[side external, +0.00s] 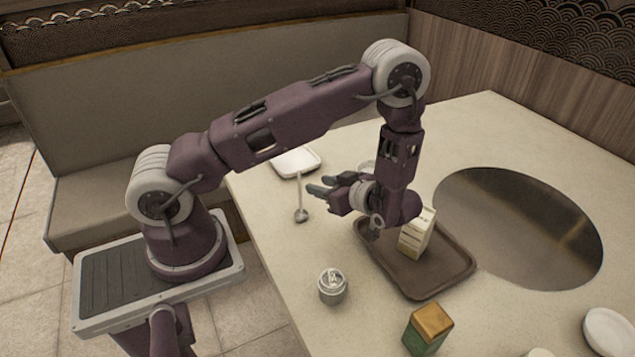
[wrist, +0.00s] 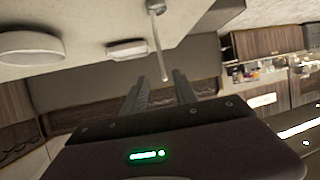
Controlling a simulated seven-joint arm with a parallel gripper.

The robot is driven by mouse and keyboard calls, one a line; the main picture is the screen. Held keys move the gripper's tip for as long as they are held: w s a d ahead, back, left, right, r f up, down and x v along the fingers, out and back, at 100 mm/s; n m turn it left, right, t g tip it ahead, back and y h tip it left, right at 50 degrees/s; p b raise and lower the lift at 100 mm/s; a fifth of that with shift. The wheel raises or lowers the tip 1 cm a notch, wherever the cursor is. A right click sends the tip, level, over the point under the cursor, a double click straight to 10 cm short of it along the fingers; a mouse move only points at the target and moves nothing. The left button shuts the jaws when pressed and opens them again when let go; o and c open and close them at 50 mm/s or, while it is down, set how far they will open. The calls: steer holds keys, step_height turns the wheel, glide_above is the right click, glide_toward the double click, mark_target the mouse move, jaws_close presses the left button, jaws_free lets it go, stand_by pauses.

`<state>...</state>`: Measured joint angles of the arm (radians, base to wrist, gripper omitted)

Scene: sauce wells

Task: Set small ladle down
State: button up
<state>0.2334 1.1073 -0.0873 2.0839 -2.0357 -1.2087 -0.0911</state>
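The small ladle (side external: 301,214) has a round grey bowl and a thin handle. The fingers stand apart with gaps on both sides of the handle, so my gripper looks open. I cannot tell whether the ladle rests fully on the table (side external: 265,230).
A white square dish (side external: 296,162) lies behind the ladle. A brown tray (side external: 428,290) with a cream carton (side external: 416,233) sits right of my gripper. A dark round plate (side external: 518,228) is at the right.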

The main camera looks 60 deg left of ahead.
steer(key=w+d+r+m+t+h, duration=0.2)
steer(key=w+d+r+t+h, duration=0.25)
steer(key=w, duration=0.25)
steer(key=w+d+r+m+t+h, duration=0.2)
steer(key=w+d+r+t+h, duration=0.15)
steer(key=w+d+r, duration=0.35)
steer(key=s+d+r+m+t+h, duration=0.1)
steer(key=d+r+m+t+h, duration=0.1)
steer(key=d+r+m+h, duration=0.3)
steer(key=d+r+m+t, duration=0.1)
steer(key=d+r+t, duration=0.15)
steer(key=r, duration=0.45)
steer(key=s+d+r+m+g+h, duration=0.1)
steer(key=s+d+r+m, duration=0.2)
steer(key=s, duration=0.5)
steer(key=s+d+r+m+g+h, duration=0.15)
steer(key=s+m, duration=0.25)
steer(key=s, duration=0.4)
steer(key=s+a+f+m+y, duration=0.1)
steer(key=s+a, duration=0.2)
steer(key=s, duration=0.3)
steer(key=s+a+f+m+g+y, duration=0.1)
steer(key=s+a+m, duration=0.1)
steer(key=s, duration=0.5)
steer(key=shift+s+a+f+m, duration=0.25)
steer(key=shift+a+f+m, duration=0.1)
steer(key=shift+a, duration=0.4)
